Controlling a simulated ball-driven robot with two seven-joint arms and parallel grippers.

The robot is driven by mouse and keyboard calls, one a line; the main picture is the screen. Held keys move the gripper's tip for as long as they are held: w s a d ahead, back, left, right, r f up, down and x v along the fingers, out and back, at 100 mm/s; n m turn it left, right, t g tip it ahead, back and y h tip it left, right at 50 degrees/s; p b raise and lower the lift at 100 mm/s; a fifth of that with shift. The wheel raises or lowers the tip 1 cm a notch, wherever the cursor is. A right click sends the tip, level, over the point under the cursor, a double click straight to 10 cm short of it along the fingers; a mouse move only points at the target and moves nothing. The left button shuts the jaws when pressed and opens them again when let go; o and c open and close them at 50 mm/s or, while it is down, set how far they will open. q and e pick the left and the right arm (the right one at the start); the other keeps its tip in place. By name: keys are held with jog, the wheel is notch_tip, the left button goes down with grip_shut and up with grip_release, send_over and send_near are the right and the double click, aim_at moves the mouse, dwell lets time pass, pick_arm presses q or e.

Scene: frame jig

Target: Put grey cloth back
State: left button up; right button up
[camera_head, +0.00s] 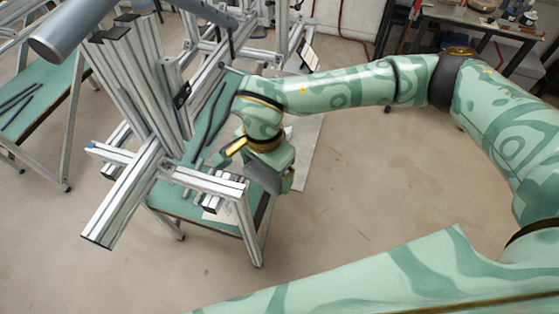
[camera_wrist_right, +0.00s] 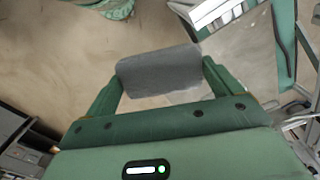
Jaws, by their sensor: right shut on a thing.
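The grey cloth (camera_wrist_right: 158,70) is a folded, roughly rectangular piece between the two green fingers of my right gripper (camera_wrist_right: 162,84) in the right wrist view. The gripper is shut on it, and the cloth hangs clear of any surface there. In the head view my right gripper (camera_head: 268,172) is near the centre, by the right edge of a green-topped work table (camera_head: 190,208). The grey cloth (camera_head: 263,177) shows below the wrist, partly hidden by the gripper. My left gripper is not in view.
An aluminium-profile frame jig (camera_head: 128,190) stands on the table, left of my right gripper, with bars projecting close to it. Dark strips (camera_head: 212,118) lie on the table. Another green table (camera_head: 45,90) is at left. A cluttered bench (camera_head: 480,20) is at back right. Floor right of the table is clear.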

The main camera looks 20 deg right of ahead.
jog(key=w+d+f, duration=0.1)
jog(key=w+f, duration=0.1)
jog(key=w+d+f, duration=0.2)
jog(key=w+f, duration=0.1)
jog(key=w+d+f, duration=0.2)
jog(key=shift+w+f, duration=0.2)
jog(key=shift+w, duration=0.1)
notch_tip(320, 180, down, 3)
jog(key=shift+w+f, duration=0.15)
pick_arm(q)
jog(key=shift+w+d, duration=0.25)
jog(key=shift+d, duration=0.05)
pick_arm(e)
jog(key=shift+f, duration=0.15)
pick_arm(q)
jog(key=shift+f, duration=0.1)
